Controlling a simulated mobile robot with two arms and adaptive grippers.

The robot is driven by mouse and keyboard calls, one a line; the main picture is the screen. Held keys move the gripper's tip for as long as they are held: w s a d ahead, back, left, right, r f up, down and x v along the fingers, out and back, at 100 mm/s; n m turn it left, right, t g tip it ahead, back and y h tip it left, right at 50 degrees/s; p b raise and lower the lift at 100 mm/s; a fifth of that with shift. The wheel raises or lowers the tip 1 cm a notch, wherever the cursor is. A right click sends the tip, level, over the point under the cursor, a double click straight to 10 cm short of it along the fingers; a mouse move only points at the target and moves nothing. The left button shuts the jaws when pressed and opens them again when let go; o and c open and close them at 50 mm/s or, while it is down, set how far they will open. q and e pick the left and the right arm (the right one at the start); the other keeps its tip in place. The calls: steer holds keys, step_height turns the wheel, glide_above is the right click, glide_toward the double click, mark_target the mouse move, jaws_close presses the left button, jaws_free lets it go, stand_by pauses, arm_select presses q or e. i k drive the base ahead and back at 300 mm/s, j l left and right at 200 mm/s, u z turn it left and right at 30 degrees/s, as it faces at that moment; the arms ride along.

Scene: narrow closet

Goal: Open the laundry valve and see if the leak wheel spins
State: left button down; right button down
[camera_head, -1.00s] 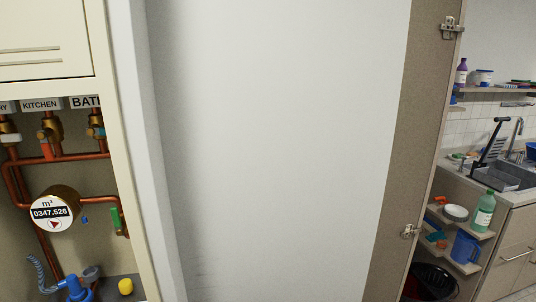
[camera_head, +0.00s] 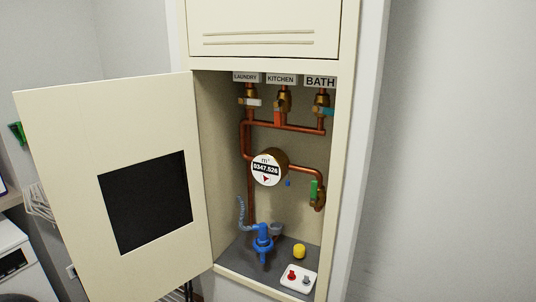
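The laundry valve (camera_head: 250,102) is the leftmost of three brass valves, under the LAUNDRY label (camera_head: 246,77). It has a white handle. Beside it are the kitchen valve (camera_head: 280,113) with a red handle and the bath valve (camera_head: 321,111) with a blue-teal handle. The round water meter (camera_head: 267,169) reads 0347.526 and has a small dark red pointer, probably the leak wheel, on its white face. A green-handled valve (camera_head: 314,191) sits on the pipe to the right of the meter. Neither of my grippers is in view.
The cabinet door (camera_head: 60,130) stands open to the left. On the cabinet floor are a blue device with a hose (camera_head: 263,242), a yellow cap (camera_head: 299,251) and a white tray (camera_head: 290,283) with small red and grey parts. A white appliance (camera_head: 12,258) stands at the lower left.

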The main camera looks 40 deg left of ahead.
mark_target(246, 99)
steer(key=u, duration=1.4)
